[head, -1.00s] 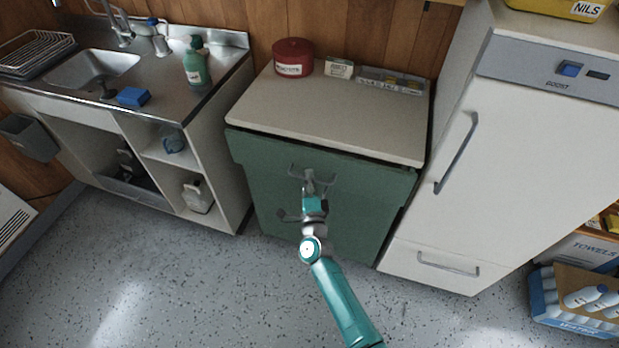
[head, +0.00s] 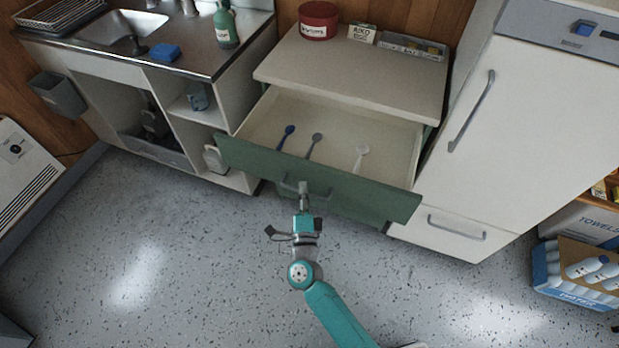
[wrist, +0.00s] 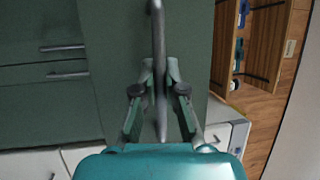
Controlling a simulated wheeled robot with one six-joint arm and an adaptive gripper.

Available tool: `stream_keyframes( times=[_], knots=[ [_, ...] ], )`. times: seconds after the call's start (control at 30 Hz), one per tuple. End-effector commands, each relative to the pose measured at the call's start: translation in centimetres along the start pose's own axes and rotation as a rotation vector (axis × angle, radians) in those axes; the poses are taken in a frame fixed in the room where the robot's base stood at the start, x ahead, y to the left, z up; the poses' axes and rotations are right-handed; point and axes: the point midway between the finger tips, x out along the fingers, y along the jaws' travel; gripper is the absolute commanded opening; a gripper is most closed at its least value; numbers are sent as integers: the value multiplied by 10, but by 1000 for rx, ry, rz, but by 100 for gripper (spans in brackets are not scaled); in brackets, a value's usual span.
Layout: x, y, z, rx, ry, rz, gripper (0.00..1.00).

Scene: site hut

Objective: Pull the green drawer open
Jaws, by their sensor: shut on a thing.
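The green drawer (head: 345,186) stands pulled out from under the beige-topped cabinet, its inside showing in the head view. A blue spoon-like utensil (head: 286,138), a grey one (head: 312,146) and a white one (head: 361,157) lie in it. My gripper (head: 304,190) is at the drawer's front, shut on its grey bar handle (head: 290,187). In the wrist view the fingers (wrist: 159,68) close on either side of the handle bar (wrist: 158,25), against the green front. In the head view my gripper hides part of the handle.
A white fridge (head: 530,120) stands close on the right, with a carton of bottles (head: 580,275) beyond it. The sink unit (head: 185,60) is on the left. A red tin (head: 319,20) sits on the cabinet top. The speckled floor before the drawer is clear.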

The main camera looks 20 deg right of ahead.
Motion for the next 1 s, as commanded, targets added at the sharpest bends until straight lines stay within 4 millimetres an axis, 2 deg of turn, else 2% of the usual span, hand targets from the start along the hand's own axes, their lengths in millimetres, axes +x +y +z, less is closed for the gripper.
stream_keyframes(
  times=[0.2,0.6,0.63,0.7,1.0],
  knots=[
    [-13,-1,5,-1,-1,2,0],
    [-14,-2,6,-1,-1,2,0],
    [-14,-2,6,-1,-1,2,17],
    [-14,-2,6,0,-1,2,35],
    [-14,-2,6,0,-1,1,36]
  ],
)
